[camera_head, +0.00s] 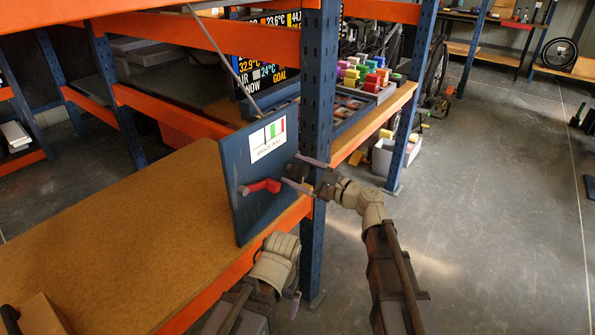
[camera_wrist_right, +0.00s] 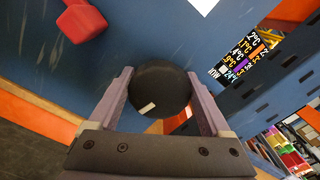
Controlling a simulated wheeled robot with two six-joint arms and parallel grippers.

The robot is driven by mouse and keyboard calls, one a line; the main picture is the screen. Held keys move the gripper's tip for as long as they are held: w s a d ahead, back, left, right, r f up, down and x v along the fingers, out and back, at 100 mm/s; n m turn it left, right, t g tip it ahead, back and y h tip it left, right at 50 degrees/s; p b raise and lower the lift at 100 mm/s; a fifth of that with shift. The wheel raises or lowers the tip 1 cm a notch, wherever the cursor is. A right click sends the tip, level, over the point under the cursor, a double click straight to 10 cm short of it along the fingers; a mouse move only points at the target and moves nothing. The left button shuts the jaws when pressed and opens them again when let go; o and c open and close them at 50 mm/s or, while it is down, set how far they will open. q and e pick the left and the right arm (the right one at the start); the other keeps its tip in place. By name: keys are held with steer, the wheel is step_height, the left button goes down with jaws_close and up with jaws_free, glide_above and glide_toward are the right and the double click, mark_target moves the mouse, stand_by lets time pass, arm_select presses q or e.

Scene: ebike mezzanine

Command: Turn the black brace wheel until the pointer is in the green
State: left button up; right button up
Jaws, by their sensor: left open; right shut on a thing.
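The black brace wheel (camera_head: 297,168) sits at the right side of the blue panel (camera_head: 240,205). My right gripper (camera_head: 304,174) is shut on the wheel, one finger on each side; in the right wrist view the round wheel (camera_wrist_right: 160,86) shows a small white mark at its lower left. A white gauge label (camera_head: 267,138) with green and red bands is on the panel above; the pointer is too small to read against the bands. In the right wrist view only a corner of the label shows. My left gripper (camera_head: 292,298) is open, low in front of the shelf, mostly hidden by its wrist.
A red handle (camera_head: 262,187) sticks out of the panel left of the wheel, near my right gripper. A blue rack post (camera_head: 318,100) stands just behind the gripper. The wooden shelf (camera_head: 110,230) is mostly bare. Coloured bins (camera_head: 365,75) stand beyond the post. Floor at right is clear.

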mark_target(302, 175)
steer(key=n, duration=0.5)
steer(key=shift+s+a+f+n, duration=0.1)
steer(key=shift+s+f+n, duration=0.05)
steer(key=shift+n, duration=0.15)
steer(key=shift+f+n, duration=0.1)
steer(key=shift+n, duration=2.1)
steer(key=o, duration=1.2)
steer(key=shift+v, duration=3.95)
steer(key=shift+a, duration=0.15)
steer(key=shift+x, duration=3.85)
